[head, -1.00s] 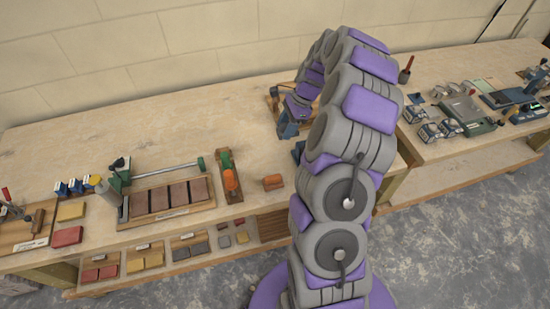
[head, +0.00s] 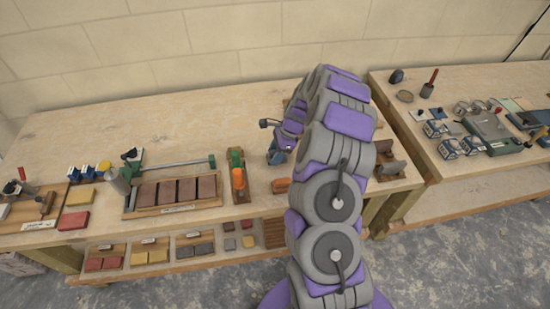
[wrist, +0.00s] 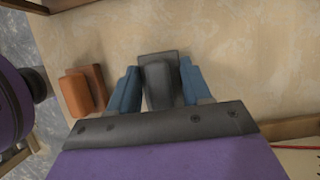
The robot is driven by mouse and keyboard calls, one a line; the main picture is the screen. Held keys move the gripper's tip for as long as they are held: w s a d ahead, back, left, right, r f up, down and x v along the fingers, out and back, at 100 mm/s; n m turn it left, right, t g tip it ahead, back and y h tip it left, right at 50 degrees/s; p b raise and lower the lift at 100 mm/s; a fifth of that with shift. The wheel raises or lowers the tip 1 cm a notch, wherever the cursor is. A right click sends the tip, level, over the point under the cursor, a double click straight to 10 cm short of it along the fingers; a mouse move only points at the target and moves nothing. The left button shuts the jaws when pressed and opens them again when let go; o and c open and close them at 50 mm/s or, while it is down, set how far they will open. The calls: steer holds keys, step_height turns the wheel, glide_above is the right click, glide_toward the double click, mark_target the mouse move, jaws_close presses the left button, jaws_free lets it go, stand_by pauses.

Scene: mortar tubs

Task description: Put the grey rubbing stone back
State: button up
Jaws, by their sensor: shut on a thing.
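The grey rubbing stone (wrist: 157,78) is a dark grey block with a narrower raised part, seen in the wrist view over the pale bench top. My gripper (wrist: 158,70) has its two blue fingers on either side of it and is shut on it. In the head view my gripper (head: 277,154) hangs over the middle of the left bench, behind a small orange block (head: 281,186). The stone cannot be made out there. Whether it touches the bench is unclear.
An orange-brown block pair (wrist: 84,90) lies left of my gripper in the wrist view. A tile tray (head: 128,208), an orange-handled tool (head: 238,178) and red and yellow blocks stand to the left. Grey curved pieces (head: 390,165) are right of my arm.

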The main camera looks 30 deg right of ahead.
steer(key=shift+f, duration=0.95)
steer(key=shift+r, duration=0.1)
steer(key=o, duration=1.2)
